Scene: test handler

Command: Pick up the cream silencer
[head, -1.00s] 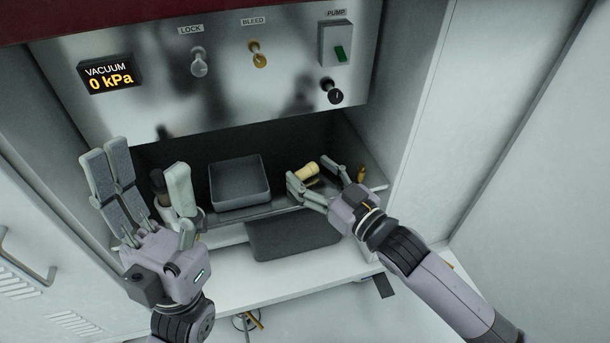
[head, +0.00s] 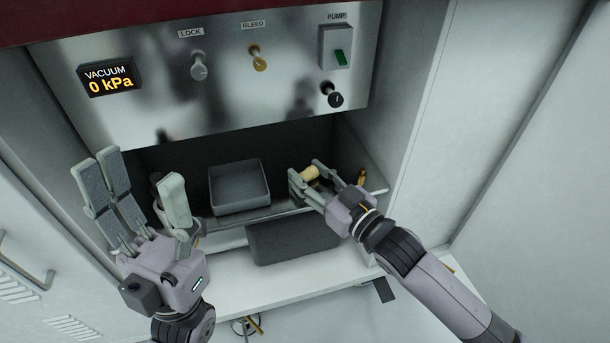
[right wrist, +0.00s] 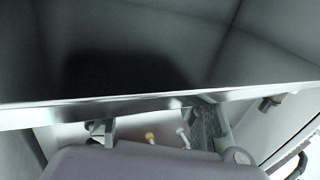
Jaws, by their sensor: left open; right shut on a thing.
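The cream silencer (head: 311,173) is a small pale cylinder in the recess below the metal panel, in the head view. My right gripper (head: 305,176) is shut on it, with a finger on either side; the fingers hide part of it. I cannot make out the silencer clearly in the right wrist view, and cannot tell whether it still touches the shelf. My left gripper (head: 141,188) is open and empty at the left front of the recess, well away from the silencer.
A grey open tray (head: 239,208) stands left of my right gripper. A dark flat pad (head: 293,238) lies in front. A dark upright object (head: 157,184) is partly hidden behind my left gripper. The metal panel (head: 150,108) overhangs; a small brass piece (head: 361,176) stands at right.

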